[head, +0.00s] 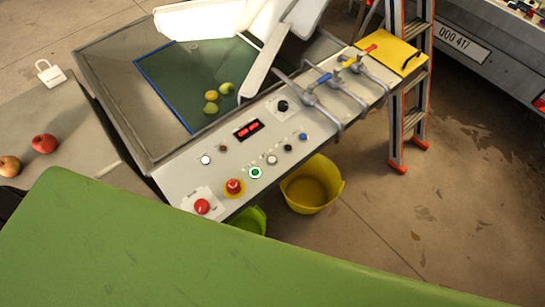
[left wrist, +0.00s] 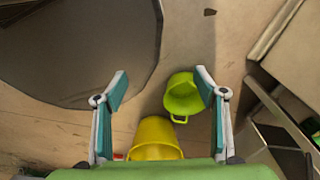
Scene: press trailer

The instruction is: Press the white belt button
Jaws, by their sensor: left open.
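The slanted grey control panel (head: 186,178) is in the middle of the head view. A white round button (head: 206,160) sits near its left end. A second pale button (head: 271,159) is further right. I cannot read the labels, so I cannot tell which one is the belt button. My left gripper (left wrist: 162,82) shows in the left wrist view, fingers wide apart and empty, above the floor and buckets. It is not seen at the panel in the head view. My right gripper is in neither view.
A red-on-yellow stop button (head: 234,187), a green button (head: 255,172) and a red button (head: 202,206) are close by. A yellow bucket (head: 312,186) and a green bucket (head: 250,221) stand below the panel. An orange ladder (head: 411,100) stands right.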

